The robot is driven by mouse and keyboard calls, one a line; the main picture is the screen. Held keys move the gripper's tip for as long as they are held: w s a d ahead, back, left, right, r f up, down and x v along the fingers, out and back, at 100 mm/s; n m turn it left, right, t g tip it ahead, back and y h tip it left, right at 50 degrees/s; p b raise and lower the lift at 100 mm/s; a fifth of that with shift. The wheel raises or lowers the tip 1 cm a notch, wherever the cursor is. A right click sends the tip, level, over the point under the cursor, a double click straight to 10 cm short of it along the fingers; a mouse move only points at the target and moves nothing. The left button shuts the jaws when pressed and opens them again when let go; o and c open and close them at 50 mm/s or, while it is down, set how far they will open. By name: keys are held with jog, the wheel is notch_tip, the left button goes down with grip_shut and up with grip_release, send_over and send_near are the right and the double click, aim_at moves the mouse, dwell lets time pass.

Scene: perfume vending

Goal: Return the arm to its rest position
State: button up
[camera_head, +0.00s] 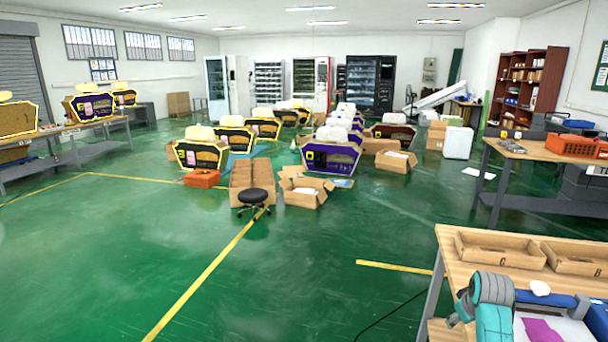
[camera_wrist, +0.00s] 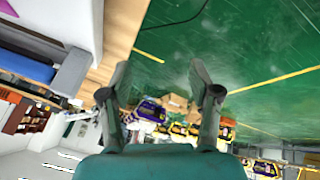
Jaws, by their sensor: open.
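My gripper (camera_wrist: 160,88) shows in the wrist view with its two dark fingers spread apart and nothing between them. Beyond the fingers lie the green floor and the far vending units. The wrist view looks tilted, with the wooden table edge on its left. In the head view, grey-blue and teal links of my arm (camera_head: 490,300) show at the lower right, in front of the wooden table (camera_head: 455,258). I cannot make out the gripper's fingers in the head view.
Two cardboard trays (camera_head: 500,251) and (camera_head: 580,259) lie on the near table, beside a white object (camera_head: 540,288). A workbench with an orange crate (camera_head: 577,146) stands behind. Cardboard boxes, a black stool (camera_head: 252,196) and purple-and-yellow units (camera_head: 331,157) stand mid-floor. The green floor at front left is clear.

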jog(key=s+a+f+t, duration=0.2)
jog(key=s+a+f, duration=0.4)
jog(key=s+f, duration=0.35)
jog(key=s+a+f+t, duration=0.1)
jog(key=s+a+f, duration=0.6)
jog(key=s+f, duration=0.25)
jog(key=s+a+f+m+t, duration=0.1)
jog(key=s+a, duration=0.2)
jog(key=s, duration=0.5)
jog(key=s+a+t, duration=0.1)
jog(key=s+a, duration=0.2)
jog(key=s, duration=0.5)
jog(key=s+a+r+t+y, duration=0.1)
jog(key=s+a+r+t, duration=0.1)
jog(key=s+r, duration=0.8)
jog(key=s+a+r+m+t+y, duration=0.1)
jog(key=s+a+r+t, duration=0.1)
jog(key=s+r, duration=0.8)
jog(key=s+a, duration=0.1)
jog(key=s, duration=0.2)
jog(key=shift+s+m, duration=0.3)
jog(key=shift+s, duration=0.05)
